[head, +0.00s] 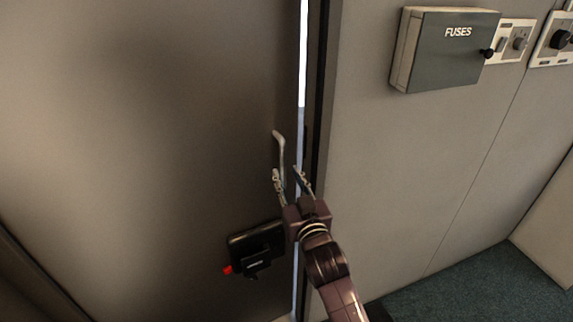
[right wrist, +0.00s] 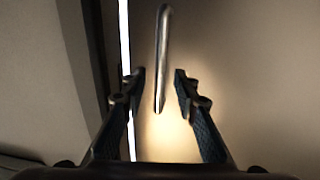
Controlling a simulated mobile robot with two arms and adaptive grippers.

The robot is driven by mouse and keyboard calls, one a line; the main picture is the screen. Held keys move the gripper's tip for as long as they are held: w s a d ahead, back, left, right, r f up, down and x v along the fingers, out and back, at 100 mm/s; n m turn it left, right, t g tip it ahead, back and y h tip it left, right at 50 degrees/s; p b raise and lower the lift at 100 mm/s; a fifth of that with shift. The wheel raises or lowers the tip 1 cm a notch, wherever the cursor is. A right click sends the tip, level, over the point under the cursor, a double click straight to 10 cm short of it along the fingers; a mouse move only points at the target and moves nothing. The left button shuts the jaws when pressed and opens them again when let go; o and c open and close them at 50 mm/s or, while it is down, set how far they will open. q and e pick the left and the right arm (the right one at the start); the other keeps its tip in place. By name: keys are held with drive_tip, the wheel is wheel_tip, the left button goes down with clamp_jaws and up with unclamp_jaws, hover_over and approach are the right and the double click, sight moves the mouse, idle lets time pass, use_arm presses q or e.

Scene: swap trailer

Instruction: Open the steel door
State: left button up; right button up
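The steel door (head: 150,130) is a large brownish-grey panel on the left in the head view. A bright strip of light shows along its right edge. Its slim metal handle (head: 280,148) stands near that edge; the handle also shows in the right wrist view (right wrist: 163,55). My right gripper (head: 288,174) is open at the handle's lower part. In the right wrist view, its fingers (right wrist: 159,82) are on either side of the handle's line, with gaps to both fingers. Whether the handle is fully between the fingertips in depth is unclear. My left gripper is not in view.
A grey fuse box (head: 445,52) and switch plates (head: 513,42) are on the wall right of the dark door frame (head: 322,90). A black box (head: 257,247) with a red part is left of my gripper; its mounting is unclear. Dark green floor (head: 480,285) shows lower right.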

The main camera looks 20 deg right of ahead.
sight(284, 168)
drive_tip(key=shift+w+d, duration=0.1)
drive_tip(key=shift+w, duration=2.35)
drive_tip(key=shift+c, duration=0.3)
clamp_jaws()
